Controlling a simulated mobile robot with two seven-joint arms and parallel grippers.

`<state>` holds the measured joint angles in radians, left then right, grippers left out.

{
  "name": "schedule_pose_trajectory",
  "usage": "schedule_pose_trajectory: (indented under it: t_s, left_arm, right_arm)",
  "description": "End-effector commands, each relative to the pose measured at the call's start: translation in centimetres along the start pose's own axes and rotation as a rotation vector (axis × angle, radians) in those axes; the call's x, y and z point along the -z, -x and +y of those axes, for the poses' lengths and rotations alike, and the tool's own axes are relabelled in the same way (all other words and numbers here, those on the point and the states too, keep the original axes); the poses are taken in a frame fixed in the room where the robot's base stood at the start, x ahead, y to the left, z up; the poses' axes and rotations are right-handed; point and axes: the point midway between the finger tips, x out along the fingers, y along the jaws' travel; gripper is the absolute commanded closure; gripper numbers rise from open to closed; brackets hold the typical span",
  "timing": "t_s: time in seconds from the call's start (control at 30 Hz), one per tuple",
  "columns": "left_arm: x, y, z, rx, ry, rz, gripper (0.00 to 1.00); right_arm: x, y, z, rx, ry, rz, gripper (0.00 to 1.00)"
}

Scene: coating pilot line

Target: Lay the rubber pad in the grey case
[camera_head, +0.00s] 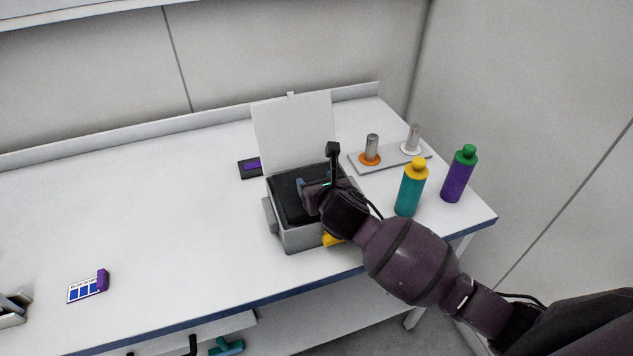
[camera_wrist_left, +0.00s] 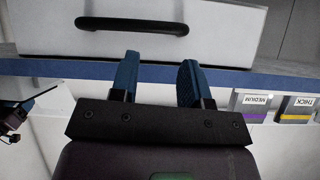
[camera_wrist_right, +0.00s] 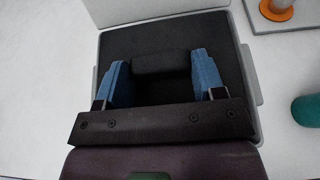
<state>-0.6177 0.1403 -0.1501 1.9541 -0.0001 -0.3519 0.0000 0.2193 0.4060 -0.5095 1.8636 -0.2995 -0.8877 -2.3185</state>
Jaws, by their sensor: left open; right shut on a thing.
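The grey case (camera_head: 299,237) stands on the white bench with its pale lid (camera_head: 292,130) open upright at the back. Its inside is lined in black. My right gripper (camera_head: 315,186) is over the case opening. In the right wrist view its two blue fingers (camera_wrist_right: 160,72) are shut on a small black block, which I take as the rubber pad (camera_wrist_right: 160,62). The black lining (camera_wrist_right: 215,50) lies behind the block; I cannot tell whether they touch. My left gripper (camera_wrist_left: 158,72) is open and empty, facing a drawer front with a black handle (camera_wrist_left: 131,25).
A teal bottle with yellow cap (camera_head: 411,190) and a purple bottle with green cap (camera_head: 459,175) stand right of the case. A grey plate (camera_head: 388,160) with two metal cylinders is behind them. The bench's left middle is clear.

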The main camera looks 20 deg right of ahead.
Motion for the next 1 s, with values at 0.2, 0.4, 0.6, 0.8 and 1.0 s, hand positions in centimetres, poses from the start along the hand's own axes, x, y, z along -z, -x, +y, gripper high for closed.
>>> schedule_pose_trajectory:
  t_s: [0.2,0.4,0.6,0.8,1.0]
  left_arm:
    - [-0.03,0.0,0.01,0.0,0.0,0.0,0.57]
    - [-0.04,0.0,0.01,0.0,0.0,-0.001,0.57]
    - [-0.04,0.0,0.01,0.0,0.0,-0.001,0.57]
    - [-0.04,0.01,0.01,0.0,0.0,-0.001,0.57]
    - [-0.04,0.01,0.01,0.0,0.001,-0.001,0.57]
  right_arm:
    - [0.47,-0.2,0.02,0.0,0.003,-0.001,0.61]
    - [0.69,-0.29,0.04,-0.001,0.001,-0.002,0.61]
    - [0.71,-0.29,0.03,-0.001,0.001,-0.001,0.12]
    - [0.7,-0.29,0.02,-0.001,0.001,-0.001,0.12]
    - [-0.19,0.07,0.03,-0.001,-0.002,-0.001,0.12]
